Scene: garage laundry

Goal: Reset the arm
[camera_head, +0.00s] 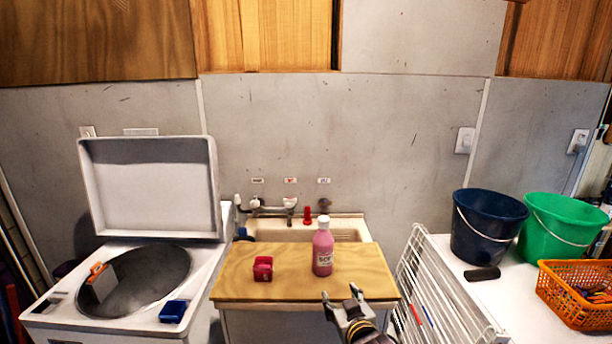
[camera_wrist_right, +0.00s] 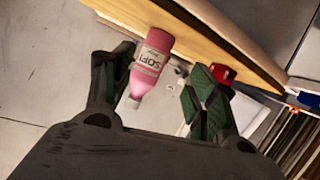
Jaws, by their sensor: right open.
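My right gripper (camera_head: 343,297) is open and empty at the front right edge of the wooden counter top. In the right wrist view its two green-padded fingers (camera_wrist_right: 165,95) stand apart. A pink bottle with a white cap (camera_head: 323,250) stands upright on the counter, beyond and a little left of the gripper. The bottle also shows between the fingers in the right wrist view (camera_wrist_right: 152,62), apart from them as far as I can tell. A red object (camera_head: 263,268) stands on the counter left of the bottle. My left gripper is in neither view.
A wooden-topped counter (camera_head: 235,285) stands before a sink (camera_head: 345,234). At left is an open washing machine (camera_head: 60,318) with a blue item (camera_head: 173,311) on its rim. At right are a white rack (camera_head: 440,290), dark bucket (camera_head: 487,228), green bucket (camera_head: 553,228) and orange basket (camera_head: 562,301).

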